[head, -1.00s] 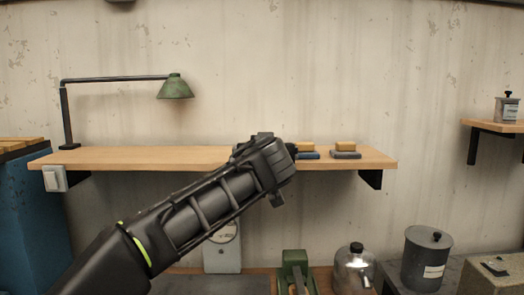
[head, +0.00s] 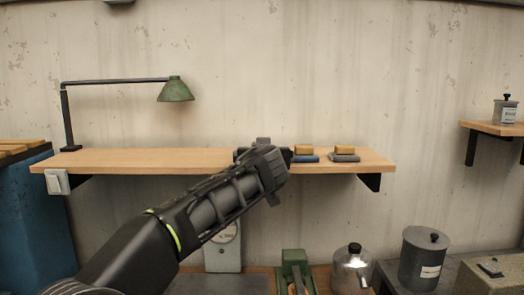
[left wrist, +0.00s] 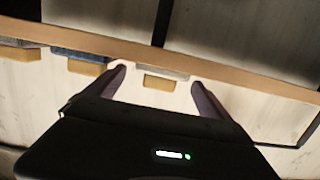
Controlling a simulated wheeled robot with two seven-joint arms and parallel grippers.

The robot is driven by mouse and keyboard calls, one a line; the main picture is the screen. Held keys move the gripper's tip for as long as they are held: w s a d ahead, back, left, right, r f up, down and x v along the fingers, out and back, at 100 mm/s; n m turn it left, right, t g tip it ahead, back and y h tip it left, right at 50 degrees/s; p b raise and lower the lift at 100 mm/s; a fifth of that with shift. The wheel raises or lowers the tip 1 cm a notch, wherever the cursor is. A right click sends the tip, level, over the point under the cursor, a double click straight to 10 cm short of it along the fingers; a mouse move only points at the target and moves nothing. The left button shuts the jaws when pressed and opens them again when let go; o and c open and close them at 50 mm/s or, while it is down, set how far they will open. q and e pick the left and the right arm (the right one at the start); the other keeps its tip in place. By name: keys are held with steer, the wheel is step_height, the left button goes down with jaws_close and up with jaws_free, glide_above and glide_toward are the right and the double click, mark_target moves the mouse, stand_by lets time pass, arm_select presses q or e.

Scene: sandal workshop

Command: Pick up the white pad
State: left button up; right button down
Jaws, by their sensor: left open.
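The white pad (left wrist: 168,73) shows in the left wrist view as a thin pale strip with a tan block (left wrist: 159,83) against it, at the shelf edge. It lies between the two spread fingers of my left gripper (left wrist: 158,79), which is open; whether the fingers touch it I cannot tell. In the head view my left gripper (head: 263,165) is in front of the shelf and hides the white pad. My right gripper is not in view.
On the wooden shelf (head: 150,159) a blue pad (head: 305,159) and a grey pad (head: 344,158), each with a tan block, lie right of my left gripper. A green lamp (head: 175,90) stands at the left. Jars and a canister (head: 424,260) stand below.

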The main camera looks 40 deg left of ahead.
arm_select(q)
steer(key=shift+p+x, duration=0.6)
steer(key=shift+x, duration=0.65)
steer(key=shift+w+a, duration=0.15)
steer(key=shift+w, duration=0.05)
steer(key=c, duration=1.4)
steer(key=shift+c, duration=0.2)
step_height(320, 180, up, 18)
steer(key=p, duration=0.6)
